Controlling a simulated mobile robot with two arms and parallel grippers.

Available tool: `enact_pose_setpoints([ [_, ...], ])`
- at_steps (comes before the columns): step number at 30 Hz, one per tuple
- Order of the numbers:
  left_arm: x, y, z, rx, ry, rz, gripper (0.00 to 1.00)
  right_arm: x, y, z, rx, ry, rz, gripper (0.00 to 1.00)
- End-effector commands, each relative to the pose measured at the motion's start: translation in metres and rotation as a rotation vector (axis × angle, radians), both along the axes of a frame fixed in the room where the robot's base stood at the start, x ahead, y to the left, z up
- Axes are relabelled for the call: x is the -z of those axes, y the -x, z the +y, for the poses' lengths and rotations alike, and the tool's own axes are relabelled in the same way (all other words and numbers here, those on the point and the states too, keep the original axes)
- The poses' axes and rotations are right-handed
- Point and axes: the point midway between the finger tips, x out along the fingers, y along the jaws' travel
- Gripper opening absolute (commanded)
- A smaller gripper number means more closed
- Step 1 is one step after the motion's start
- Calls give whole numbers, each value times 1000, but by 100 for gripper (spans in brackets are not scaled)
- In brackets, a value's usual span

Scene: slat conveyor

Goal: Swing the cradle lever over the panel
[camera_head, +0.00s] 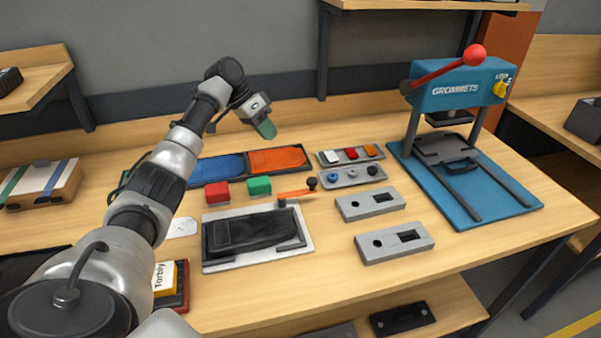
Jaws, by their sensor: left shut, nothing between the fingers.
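The cradle (208,262) is a light grey plate on the bench, left of centre. A black panel (245,233) lies in it. The orange cradle lever (296,194) sits at the cradle's back right corner. Its arm points right, away from the panel, and ends in a black knob (311,183). My left gripper (266,129) is shut and empty, with green fingertips. My right gripper is not in view.
Red (216,194) and green (259,186) blocks stand just behind the cradle. Two grey fixtures (370,203) (394,243) lie to its right. A blue grommet press (458,87) with a red handle stands at the right.

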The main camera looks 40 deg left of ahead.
Motion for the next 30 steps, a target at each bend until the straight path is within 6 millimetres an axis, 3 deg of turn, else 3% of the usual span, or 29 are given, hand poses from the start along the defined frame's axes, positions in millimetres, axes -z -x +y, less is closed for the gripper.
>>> enact_pose_setpoints([
  [14, 6, -2, -5, 0, 0, 1, 0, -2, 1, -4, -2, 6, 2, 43],
  [28, 81, -24, -52, 1, 2, 3, 0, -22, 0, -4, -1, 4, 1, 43],
  [30, 81, -21, -62, 4, -2, 1, 0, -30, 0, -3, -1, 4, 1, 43],
])
